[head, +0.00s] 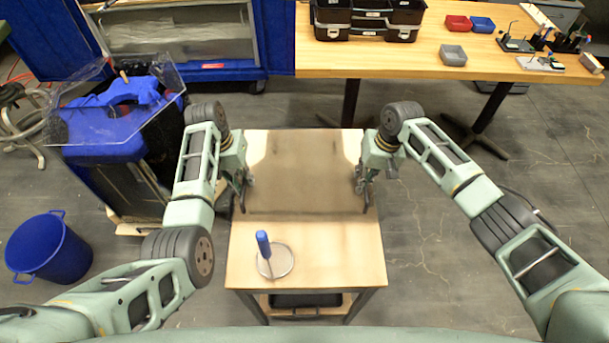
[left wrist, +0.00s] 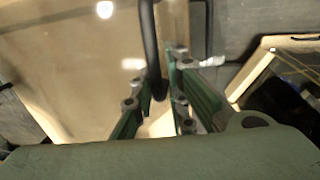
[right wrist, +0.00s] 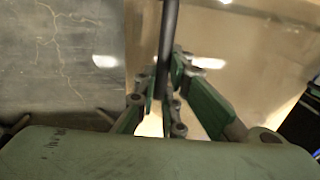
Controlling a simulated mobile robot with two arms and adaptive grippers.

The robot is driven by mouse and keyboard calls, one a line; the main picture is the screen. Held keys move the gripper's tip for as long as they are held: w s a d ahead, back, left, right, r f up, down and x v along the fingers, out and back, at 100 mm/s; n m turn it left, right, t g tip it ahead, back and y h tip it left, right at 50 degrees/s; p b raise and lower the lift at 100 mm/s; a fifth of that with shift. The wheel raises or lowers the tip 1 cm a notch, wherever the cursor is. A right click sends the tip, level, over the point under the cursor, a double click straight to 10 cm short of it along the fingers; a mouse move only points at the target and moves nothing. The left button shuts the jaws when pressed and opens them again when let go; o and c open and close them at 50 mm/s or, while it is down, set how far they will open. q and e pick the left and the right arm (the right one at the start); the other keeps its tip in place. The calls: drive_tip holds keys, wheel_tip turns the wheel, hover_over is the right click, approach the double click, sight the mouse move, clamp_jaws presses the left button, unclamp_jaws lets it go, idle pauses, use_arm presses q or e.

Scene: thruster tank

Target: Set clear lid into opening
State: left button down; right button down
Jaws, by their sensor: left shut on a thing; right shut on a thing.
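The clear lid (head: 305,190) is a glossy, tinted see-through panel between my two grippers, over the small wooden table. My left gripper (head: 243,195) is shut on a dark bar at the lid's left side; the bar also shows in the left wrist view (left wrist: 150,45). My right gripper (head: 363,195) is shut on a matching dark bar at the right side, also in the right wrist view (right wrist: 168,40). I cannot tell whether the lid touches the tabletop. No opening can be clearly made out; a blue-topped unit (head: 95,152) with clear walls (head: 170,72) stands at the left.
A blue-handled tool on a round disc (head: 277,262) stands on the small table's near part (head: 335,265). A blue bucket (head: 50,248) is on the floor at left. A workbench (head: 410,60) with bins runs along the back. The floor at right is clear.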

use_arm(q)
drive_tip(key=shift+w+r, duration=0.1)
drive_tip(key=shift+r, duration=0.1)
use_arm(e)
drive_tip(key=shift+r, duration=0.15)
